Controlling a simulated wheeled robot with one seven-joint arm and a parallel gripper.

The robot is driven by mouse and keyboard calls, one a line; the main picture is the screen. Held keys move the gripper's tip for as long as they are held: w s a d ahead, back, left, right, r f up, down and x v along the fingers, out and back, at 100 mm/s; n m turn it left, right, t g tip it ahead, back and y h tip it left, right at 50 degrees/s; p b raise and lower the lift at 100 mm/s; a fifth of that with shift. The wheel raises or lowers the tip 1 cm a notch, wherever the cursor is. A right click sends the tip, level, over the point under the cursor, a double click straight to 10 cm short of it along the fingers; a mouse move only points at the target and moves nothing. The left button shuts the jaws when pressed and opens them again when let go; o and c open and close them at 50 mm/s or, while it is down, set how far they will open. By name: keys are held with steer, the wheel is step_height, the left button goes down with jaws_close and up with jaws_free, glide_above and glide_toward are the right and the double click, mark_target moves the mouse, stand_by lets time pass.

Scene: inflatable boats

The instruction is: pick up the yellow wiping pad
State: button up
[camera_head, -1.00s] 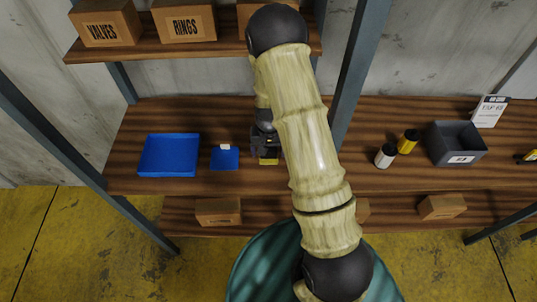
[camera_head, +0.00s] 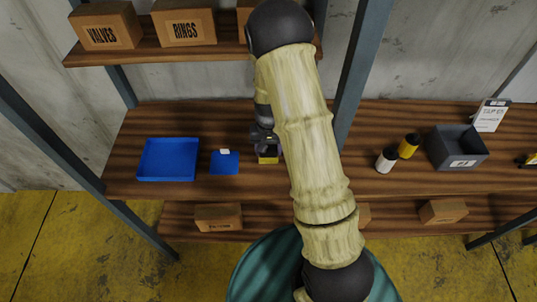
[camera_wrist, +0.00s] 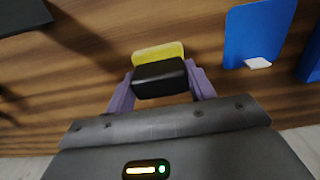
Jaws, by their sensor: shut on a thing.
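The yellow wiping pad (camera_wrist: 158,53) shows in the wrist view as a yellow strip under a black block-shaped grip (camera_wrist: 160,78). My gripper (camera_wrist: 161,84) is shut on the black grip, with one purple finger on each side. In the head view the pad (camera_head: 268,160) is a small yellow patch below my gripper (camera_head: 267,148), just right of the blue mat. Whether the pad touches the shelf board or is slightly above it I cannot tell. My arm hides the area to the right of it.
A blue mat (camera_head: 225,163) with a small white piece and a blue tray (camera_head: 168,160) lie to the left. Right of the upright post (camera_head: 357,75) stand a white canister (camera_head: 386,160), a yellow canister (camera_head: 409,146) and a grey bin (camera_head: 457,148). An upper shelf (camera_head: 190,47) holds boxes.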

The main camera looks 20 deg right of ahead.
mark_target(269, 148)
step_height(269, 148, up, 7)
steer(key=shift+f+b, duration=0.15)
steer(key=shift+b, duration=0.45)
steer(key=o, duration=0.5)
steer(key=c, duration=0.3)
steer(key=shift+s+d+f, duration=0.1)
